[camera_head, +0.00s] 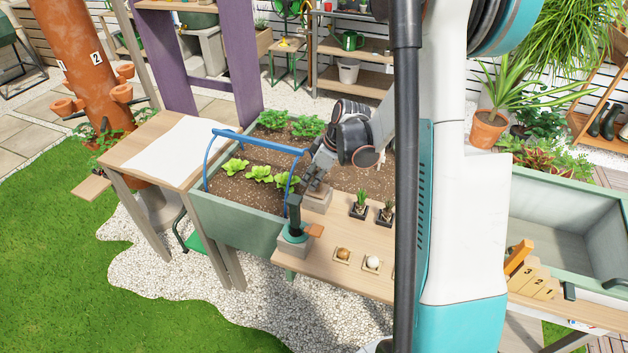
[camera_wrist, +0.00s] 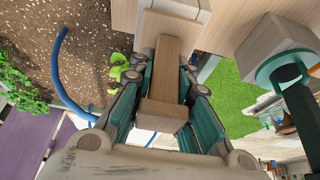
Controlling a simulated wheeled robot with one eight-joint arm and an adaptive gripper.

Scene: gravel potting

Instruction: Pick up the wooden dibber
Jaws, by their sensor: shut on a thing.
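The wooden dibber (camera_wrist: 168,85) shows in the wrist view as a plain tan, square-edged piece of wood between my fingers. My gripper (camera_wrist: 165,72) is shut on it, with a teal-padded finger on each side. The far end of the dibber meets a pale block (camera_wrist: 172,28); I cannot tell whether it is seated in it or clear of it. In the head view my gripper (camera_head: 314,185) is low over a grey block (camera_head: 317,200) at the bench's back left, and the dibber is too hidden there to make out.
A dark-handled tool with a teal collar (camera_head: 294,228) stands on another block close in front. Two small potted plants (camera_head: 359,208) and two small trays (camera_head: 371,263) are on the bench (camera_head: 340,232) to the right. A planter with lettuces (camera_head: 240,222) and a blue hoop (camera_head: 257,142) is at left.

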